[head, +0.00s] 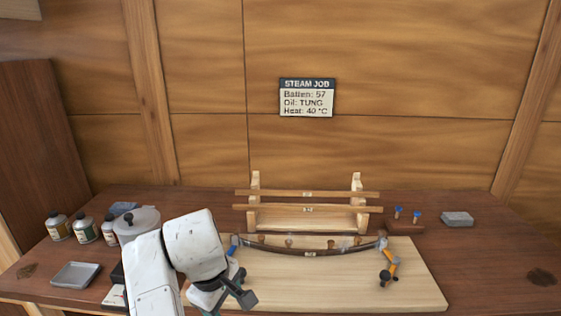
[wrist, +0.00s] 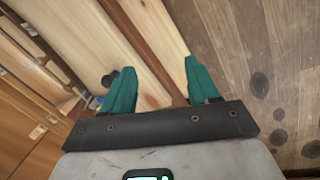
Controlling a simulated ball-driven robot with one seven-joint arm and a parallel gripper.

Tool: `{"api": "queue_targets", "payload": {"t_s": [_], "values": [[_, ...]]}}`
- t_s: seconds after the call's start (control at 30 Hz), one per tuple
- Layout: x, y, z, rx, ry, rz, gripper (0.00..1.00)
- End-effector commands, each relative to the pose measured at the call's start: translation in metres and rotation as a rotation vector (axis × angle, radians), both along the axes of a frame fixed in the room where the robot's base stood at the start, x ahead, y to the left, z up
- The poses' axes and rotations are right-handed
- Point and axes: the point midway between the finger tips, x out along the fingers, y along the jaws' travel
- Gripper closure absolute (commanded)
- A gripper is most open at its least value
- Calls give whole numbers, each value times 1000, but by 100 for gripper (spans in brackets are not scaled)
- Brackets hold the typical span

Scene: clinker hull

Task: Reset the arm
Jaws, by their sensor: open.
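My gripper (wrist: 160,84) shows in the wrist view with its two teal fingers spread apart and nothing between them. Behind the fingers are a pale board and dark brown wood with round stains. In the head view my white arm reaches over the front left of the pale board (head: 330,285), and the fingers cannot be made out clearly there. A dark curved batten (head: 325,253) lies along pegs on this board. An orange and black clamp (head: 390,270) is at its right end.
A wooden rack (head: 256,212) holding straight battens stands behind the board. Several bottles (head: 85,229), a grey pot (head: 140,221) and a grey tray (head: 75,275) are at left. A grey block (head: 457,219) sits at right. A job sign (head: 307,98) hangs on the wall. The bench's right side is mostly clear.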

Motion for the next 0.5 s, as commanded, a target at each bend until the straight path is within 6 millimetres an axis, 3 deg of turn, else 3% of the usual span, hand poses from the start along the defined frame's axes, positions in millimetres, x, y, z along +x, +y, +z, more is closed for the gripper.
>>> {"api": "queue_targets", "payload": {"t_s": [0.27,0.5], "values": [[6,-45,-23,-5,-14,-93,40],[5,-104,-53,-9,-32,-212,40]]}}
